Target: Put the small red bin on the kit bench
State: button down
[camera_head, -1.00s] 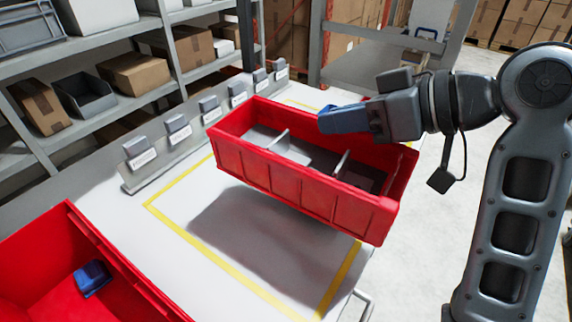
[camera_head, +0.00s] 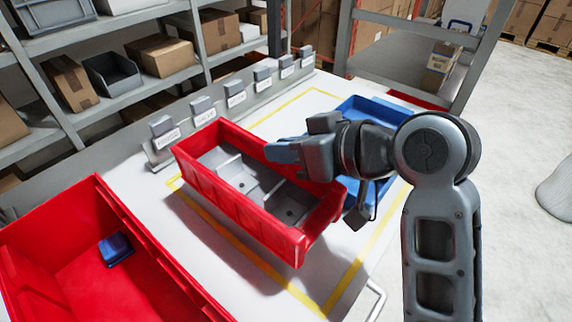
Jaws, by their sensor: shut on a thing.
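A red bin (camera_head: 225,200) with grey dividers inside hangs over a white-topped bench (camera_head: 200,285), with a shadow beneath it. Its near right corner tilts toward the front. My gripper (camera_head: 283,152), with blue fingertips, is shut on the bin's far long wall; the exact contact is partly hidden by the fingers. The bin overlaps the left part of a yellow outline (camera_head: 240,255) on the bench top. No sign names this bench as the kit bench.
A larger red bin (camera_head: 150,255) with a small blue item (camera_head: 115,249) stands at the lower left. A blue tray (camera_head: 375,112) lies behind my gripper. Labelled grey dispensers (camera_head: 203,110) line the back edge. Shelves (camera_head: 130,100) with boxes stand behind.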

aim_at(286, 168)
jog(key=shift+f, duration=1.95)
jog(key=shift+f, duration=0.1)
jog(key=c, duration=1.1)
grip_release()
jog(key=v, duration=1.2)
